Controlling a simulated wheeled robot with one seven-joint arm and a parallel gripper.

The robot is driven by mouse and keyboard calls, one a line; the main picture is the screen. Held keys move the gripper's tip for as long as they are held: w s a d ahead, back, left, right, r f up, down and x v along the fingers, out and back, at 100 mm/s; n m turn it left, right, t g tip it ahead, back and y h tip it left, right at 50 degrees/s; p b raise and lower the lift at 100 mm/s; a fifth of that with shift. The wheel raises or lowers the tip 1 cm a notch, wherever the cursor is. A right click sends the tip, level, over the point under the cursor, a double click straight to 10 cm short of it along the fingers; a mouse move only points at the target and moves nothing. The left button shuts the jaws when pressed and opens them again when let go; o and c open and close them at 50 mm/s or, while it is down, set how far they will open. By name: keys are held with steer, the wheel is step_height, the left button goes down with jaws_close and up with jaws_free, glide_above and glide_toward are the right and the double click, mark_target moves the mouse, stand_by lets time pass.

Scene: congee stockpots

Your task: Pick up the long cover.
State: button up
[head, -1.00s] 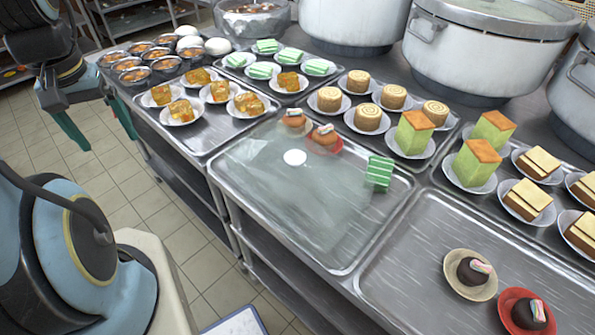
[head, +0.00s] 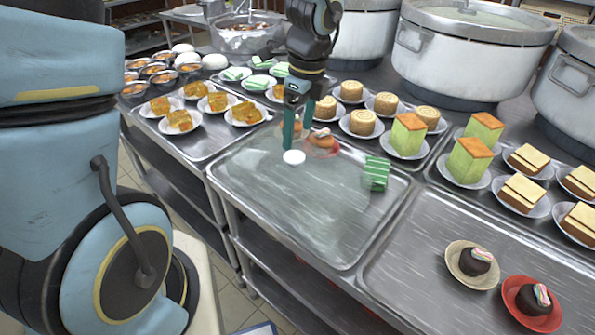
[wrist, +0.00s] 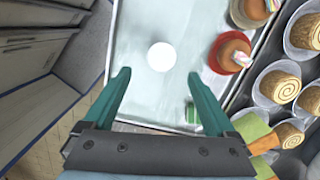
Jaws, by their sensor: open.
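The long cover (head: 300,195) is a clear, faintly tinted sheet on the steel tray, with a round white knob (head: 293,157); its edges are hard to make out. In the wrist view the knob (wrist: 161,57) lies ahead of the fingertips, roughly midway between them. My gripper (head: 297,138) is open and empty, pointing down over the back of the tray. Its teal fingers also show in the wrist view (wrist: 158,78). The height of the fingertips above the cover is hard to tell.
An orange-brown cake on a red plate (head: 323,144) stands close beside the fingers. A green layered cake (head: 376,173) is at the tray's right. Plated rolls (head: 362,123) and tall green cakes (head: 468,160) stand behind. Large pots (head: 470,50) line the back. The tray's front is clear.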

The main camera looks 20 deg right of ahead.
mark_target(295, 156)
steer(key=shift+w+a+f+p, duration=0.1)
steer(key=shift+w+f+p, duration=0.1)
steer(key=shift+f, duration=0.9)
steer(key=shift+w+a+f+p, duration=0.1)
steer(key=shift+f+p, duration=0.15)
steer(key=shift+f, duration=0.85)
steer(key=shift+w+a+f+p, duration=0.1)
steer(key=shift+w+f+p, duration=0.1)
steer(key=shift+f, duration=0.9)
steer(key=shift+c, duration=0.3)
jaws_close()
steer(key=shift+d, duration=0.1)
